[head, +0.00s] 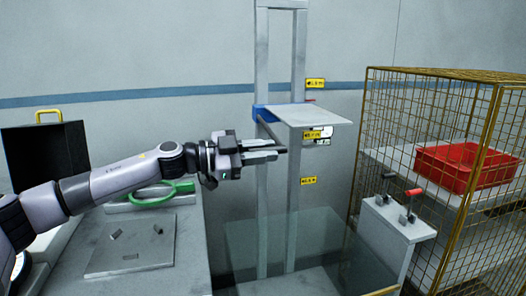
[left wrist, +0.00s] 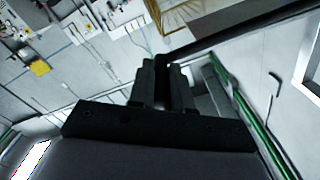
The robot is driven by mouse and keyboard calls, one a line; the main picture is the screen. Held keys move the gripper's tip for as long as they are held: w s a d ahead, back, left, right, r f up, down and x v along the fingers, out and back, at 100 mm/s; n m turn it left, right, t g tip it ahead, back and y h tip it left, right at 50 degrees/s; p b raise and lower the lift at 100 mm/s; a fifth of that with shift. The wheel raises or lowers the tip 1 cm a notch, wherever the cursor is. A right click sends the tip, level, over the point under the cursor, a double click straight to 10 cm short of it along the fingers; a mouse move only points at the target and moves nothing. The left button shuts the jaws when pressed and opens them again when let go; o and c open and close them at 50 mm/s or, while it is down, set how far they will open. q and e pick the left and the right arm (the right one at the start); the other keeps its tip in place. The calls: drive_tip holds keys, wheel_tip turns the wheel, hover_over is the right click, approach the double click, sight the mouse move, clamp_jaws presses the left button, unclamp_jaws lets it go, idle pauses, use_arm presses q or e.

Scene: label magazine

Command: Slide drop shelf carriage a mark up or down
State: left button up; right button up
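The shelf carriage is a flat grey plate (head: 312,114) with a blue bracket (head: 264,112) on two grey uprights (head: 299,60). A dark handle bar (head: 268,131) slants down from the bracket; it also shows in the left wrist view (left wrist: 240,33). Yellow mark labels sit on the right upright: an upper one (head: 315,83), a middle one (head: 311,135) just below the plate, and a lower one (head: 309,180). My left gripper (head: 282,150) is at the bar's lower end. Its fingers (left wrist: 163,80) appear closed on it. My right gripper is not in view.
A yellow wire cage (head: 432,75) with a red crate (head: 464,180) stands at the right. A grey stand (head: 405,222) with small levers is before it. A clear panel (head: 320,245) stands below the carriage.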

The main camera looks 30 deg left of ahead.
use_arm(q)
clamp_jaws()
wheel_tip(320, 180, down, 20)
drive_tip(key=b, duration=1)
drive_tip(key=shift+r, duration=0.25)
drive_tip(key=o, duration=0.7)
unclamp_jaws()
drive_tip(key=shift+r, duration=0.1)
drive_tip(key=shift+r, duration=0.15)
